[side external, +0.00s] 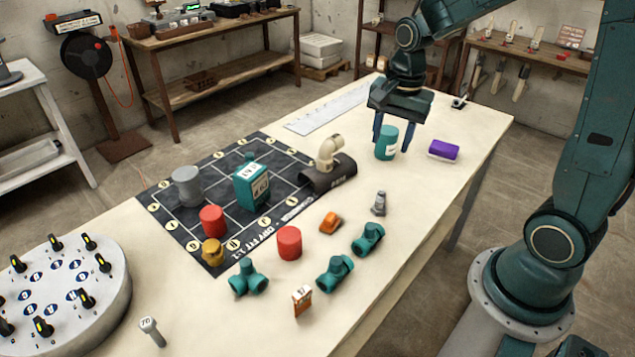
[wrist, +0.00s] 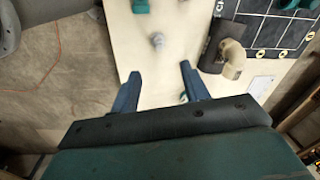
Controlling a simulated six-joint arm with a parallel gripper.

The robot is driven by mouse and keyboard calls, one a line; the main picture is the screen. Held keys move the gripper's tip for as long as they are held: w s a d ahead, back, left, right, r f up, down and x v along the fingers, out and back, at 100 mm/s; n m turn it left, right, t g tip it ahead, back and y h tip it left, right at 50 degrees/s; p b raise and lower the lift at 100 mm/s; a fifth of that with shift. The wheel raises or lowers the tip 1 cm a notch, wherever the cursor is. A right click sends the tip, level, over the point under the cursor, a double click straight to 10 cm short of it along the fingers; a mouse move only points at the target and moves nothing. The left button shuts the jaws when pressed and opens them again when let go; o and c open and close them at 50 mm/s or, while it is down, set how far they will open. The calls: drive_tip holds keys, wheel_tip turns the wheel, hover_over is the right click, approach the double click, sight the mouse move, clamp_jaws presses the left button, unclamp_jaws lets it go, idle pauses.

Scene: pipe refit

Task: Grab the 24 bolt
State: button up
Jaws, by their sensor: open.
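A grey bolt (side external: 379,203) stands head down or on a wide base on the table, right of the orange piece; I cannot read a number on it. It also shows in the wrist view (wrist: 157,40), beyond the fingertips and roughly midway between them. A second grey bolt (side external: 151,331) with a marked head is at the front left, near the round white stand; its number is hard to read. My gripper (side external: 393,133) is open and empty at the table's far right part, fingers pointing down. In the wrist view its fingers (wrist: 160,70) are spread apart, with neither bolt between them.
A teal can (side external: 387,147) stands right by my fingers in the side view; I cannot tell the gap. A purple block (side external: 444,150) lies to its right. Teal fittings (side external: 335,272), a red cylinder (side external: 289,243) and an orange piece (side external: 331,222) surround the upright bolt loosely.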

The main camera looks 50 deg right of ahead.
sight(382, 192)
drive_tip(key=f+m, duration=0.1)
drive_tip(key=w+d+f+m, duration=0.1)
drive_tip(key=f, duration=0.1)
drive_tip(key=w+d+f+m+g, duration=0.1)
drive_tip(key=shift+d+f, duration=0.15)
drive_tip(key=shift+f, duration=0.1)
drive_tip(key=shift+s+f, duration=0.1)
drive_tip(key=shift+f, duration=4.15)
drive_tip(key=shift+f, duration=0.1)
drive_tip(key=shift+s+f, duration=0.15)
drive_tip(key=shift+f, duration=0.6)
drive_tip(key=shift+s+f, duration=0.1)
drive_tip(key=shift+f, duration=1.65)
clamp_jaws()
